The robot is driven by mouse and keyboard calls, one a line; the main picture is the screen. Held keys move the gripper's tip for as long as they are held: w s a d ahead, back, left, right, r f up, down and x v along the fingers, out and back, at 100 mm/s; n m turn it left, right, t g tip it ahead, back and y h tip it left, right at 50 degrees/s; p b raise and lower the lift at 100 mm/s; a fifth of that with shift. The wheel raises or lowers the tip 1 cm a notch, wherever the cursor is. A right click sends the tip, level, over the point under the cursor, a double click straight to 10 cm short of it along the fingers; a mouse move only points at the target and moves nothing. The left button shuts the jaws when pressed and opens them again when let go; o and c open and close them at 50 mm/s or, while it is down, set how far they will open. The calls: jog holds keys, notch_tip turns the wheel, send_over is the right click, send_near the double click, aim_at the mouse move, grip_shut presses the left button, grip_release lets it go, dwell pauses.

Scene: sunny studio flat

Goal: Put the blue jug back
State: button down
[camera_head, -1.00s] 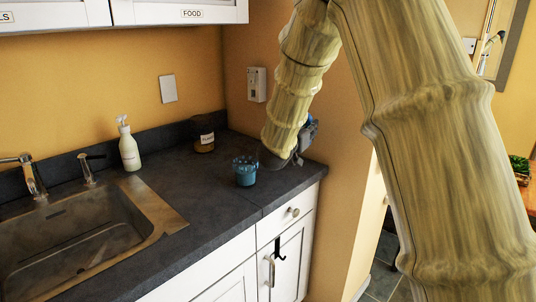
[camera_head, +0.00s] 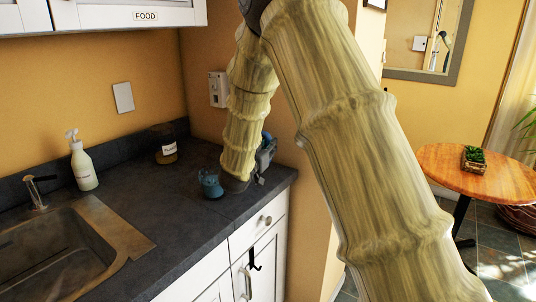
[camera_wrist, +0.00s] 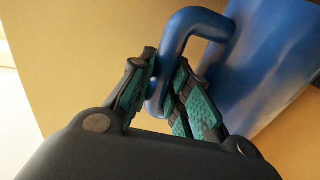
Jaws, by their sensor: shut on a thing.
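The blue jug (camera_wrist: 275,60) fills the upper right of the wrist view, with its blue handle (camera_wrist: 190,22) looping down between my fingers. My gripper (camera_wrist: 168,92) is shut on this handle, with a teal pad on each finger. In the head view my gripper (camera_head: 263,162) is above the counter's right end, mostly behind my arm. Only a small bit of blue (camera_head: 268,137) shows beside it, likely the jug. Whether the jug touches the counter is hidden.
A small teal cup (camera_head: 210,183) stands on the dark counter (camera_head: 178,205), close beside my arm's end. A labelled jar (camera_head: 166,152), a soap bottle (camera_head: 83,165) and the sink (camera_head: 60,250) are further left. A round wooden table (camera_head: 445,168) with a plant is at right.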

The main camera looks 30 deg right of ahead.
notch_tip(320, 180, down, 3)
jog(key=shift+w+d+r, duration=0.1)
jog(key=shift+r, duration=0.25)
jog(key=c, duration=1.3)
grip_release()
jog(key=shift+f, duration=0.2)
jog(key=shift+c, duration=0.2)
jog(key=shift+r, duration=0.15)
jog(key=b+v, duration=0.1)
jog(key=v, duration=1.1)
